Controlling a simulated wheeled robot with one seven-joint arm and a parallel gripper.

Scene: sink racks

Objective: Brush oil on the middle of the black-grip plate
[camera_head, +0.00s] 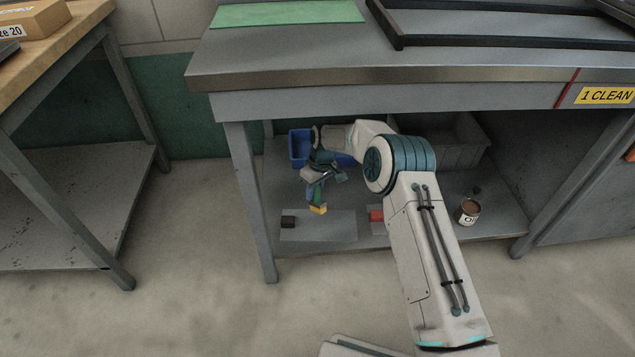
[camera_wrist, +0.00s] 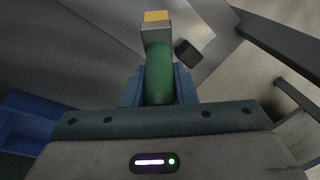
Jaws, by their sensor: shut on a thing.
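My gripper (camera_head: 316,181) is under the bench, shut on the green handle of a brush (camera_wrist: 160,72). The brush has a grey metal collar and a yellow tip (camera_head: 318,209), which points down. The black-grip plate (camera_head: 325,228) is a flat grey sheet on the lower shelf, with a black block grip (camera_head: 288,222) at its left end. In the head view the tip shows at the plate's far edge, near mid-length; I cannot tell whether it touches. In the wrist view the black grip (camera_wrist: 188,53) is right of the collar.
A red grip (camera_head: 376,215) sits right of the plate, partly behind my arm. An open can (camera_head: 468,211) stands further right. A blue bin (camera_head: 299,148) and a grey bin (camera_head: 467,142) are behind. The bench top (camera_head: 290,62) overhangs my arm; a leg (camera_head: 250,200) stands left.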

